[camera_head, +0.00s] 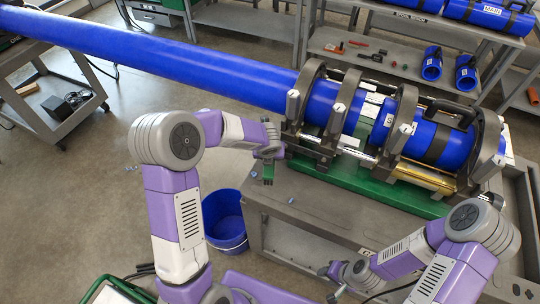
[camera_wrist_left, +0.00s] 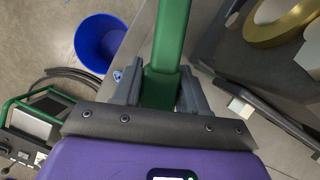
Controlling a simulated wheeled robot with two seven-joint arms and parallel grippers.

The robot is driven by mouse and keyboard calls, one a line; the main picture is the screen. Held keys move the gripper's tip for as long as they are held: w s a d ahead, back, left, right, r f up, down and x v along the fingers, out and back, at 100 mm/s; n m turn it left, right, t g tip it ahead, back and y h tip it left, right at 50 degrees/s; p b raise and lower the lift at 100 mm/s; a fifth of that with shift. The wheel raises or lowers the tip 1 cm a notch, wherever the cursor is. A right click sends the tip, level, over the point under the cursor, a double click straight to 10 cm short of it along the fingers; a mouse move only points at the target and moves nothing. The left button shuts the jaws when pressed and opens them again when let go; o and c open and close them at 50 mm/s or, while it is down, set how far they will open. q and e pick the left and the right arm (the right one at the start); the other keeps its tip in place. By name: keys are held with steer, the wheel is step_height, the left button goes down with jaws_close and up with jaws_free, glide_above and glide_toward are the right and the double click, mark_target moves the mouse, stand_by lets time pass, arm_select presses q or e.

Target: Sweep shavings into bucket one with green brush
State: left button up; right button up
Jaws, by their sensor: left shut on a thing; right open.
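My left gripper (camera_head: 268,168) is over the left end of the grey cart top, beside the pipe machine. In the left wrist view it is shut on a green bar (camera_wrist_left: 171,40), which I take for the green brush's handle; its bristles are not in view. The blue bucket (camera_head: 226,222) stands on the floor left of the cart, and also shows in the left wrist view (camera_wrist_left: 101,42). Small blue shavings (camera_head: 291,200) lie on the cart top, and a few show near the left fingers (camera_wrist_left: 117,76). My right gripper (camera_head: 332,283) is open and empty near the cart's front.
The fusion machine (camera_head: 352,105) clamps a long blue pipe (camera_head: 180,60) above the cart (camera_head: 315,213). Shelves (camera_head: 375,60) with pipe pieces stand behind. A side cart (camera_head: 45,100) stands at the left. The floor left of the bucket is mostly clear.

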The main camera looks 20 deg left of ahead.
arm_select(q)
steer(key=f+b, duration=0.1)
steer(key=f, duration=0.1)
steer(key=a+f+b, duration=0.1)
steer(key=b, duration=0.1)
steer(key=a+f+b, duration=0.1)
steer(key=f, duration=0.1)
steer(key=shift+a+f+b, duration=0.15)
steer(key=shift+f+b, duration=0.2)
steer(key=a+p, duration=0.4)
steer(key=a, duration=0.4)
step_height(320, 180, up, 6)
steer(key=d+p, duration=0.1)
steer(key=p, duration=0.3)
steer(key=shift+d+p, duration=0.2)
steer(key=shift+p, duration=0.15)
steer(key=shift+f, duration=0.1)
